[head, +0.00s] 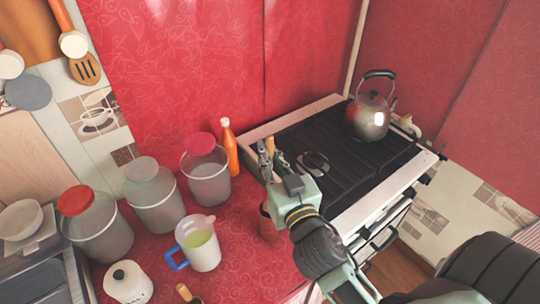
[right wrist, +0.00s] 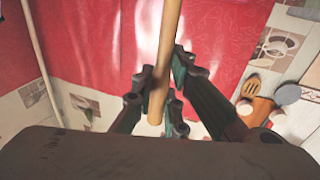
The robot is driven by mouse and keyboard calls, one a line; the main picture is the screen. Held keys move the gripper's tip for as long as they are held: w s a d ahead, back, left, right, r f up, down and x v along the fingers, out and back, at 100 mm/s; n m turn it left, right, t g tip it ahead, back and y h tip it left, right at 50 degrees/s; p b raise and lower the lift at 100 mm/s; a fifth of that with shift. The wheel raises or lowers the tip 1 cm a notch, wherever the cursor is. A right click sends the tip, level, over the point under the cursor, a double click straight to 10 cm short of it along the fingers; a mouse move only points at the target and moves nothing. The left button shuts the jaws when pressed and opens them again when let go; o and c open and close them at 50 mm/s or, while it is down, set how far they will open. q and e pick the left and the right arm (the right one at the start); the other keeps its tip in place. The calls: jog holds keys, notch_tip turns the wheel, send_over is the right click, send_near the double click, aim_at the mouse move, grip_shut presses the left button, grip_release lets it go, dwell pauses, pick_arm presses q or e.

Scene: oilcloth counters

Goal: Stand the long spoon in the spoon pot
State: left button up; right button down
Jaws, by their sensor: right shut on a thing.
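My right gripper (head: 272,165) is shut on a wooden rod, the long spoon (right wrist: 167,50), above the counter's right edge by the stove. In the right wrist view the spoon runs from the top edge down between the fingers (right wrist: 160,90), slightly tilted, with one end just below them. In the head view only a short bit of it (head: 269,146) shows at the fingertips. A reddish-brown pot (head: 267,224), seemingly the spoon pot, stands on the counter just left of and below the gripper, partly hidden by it. Its inside cannot be seen. My left gripper is out of view.
An orange bottle (head: 229,150) and a red-lidded jar (head: 206,178) stand behind the pot. A jug with a blue handle (head: 200,248) and a white canister (head: 127,284) stand left. A wooden handle (head: 186,293) shows at the bottom. The kettle (head: 370,118) sits on the stove (head: 325,150).

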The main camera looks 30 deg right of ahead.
jog(key=shift+f+b, duration=2.8)
jog(key=shift+f, duration=0.7)
jog(key=c, duration=1.7)
grip_release()
jog(key=s, duration=0.5)
jog(key=s+a, duration=0.1)
jog(key=s, duration=0.1)
jog(key=shift+s+f, duration=0.1)
jog(key=shift+s, duration=0.15)
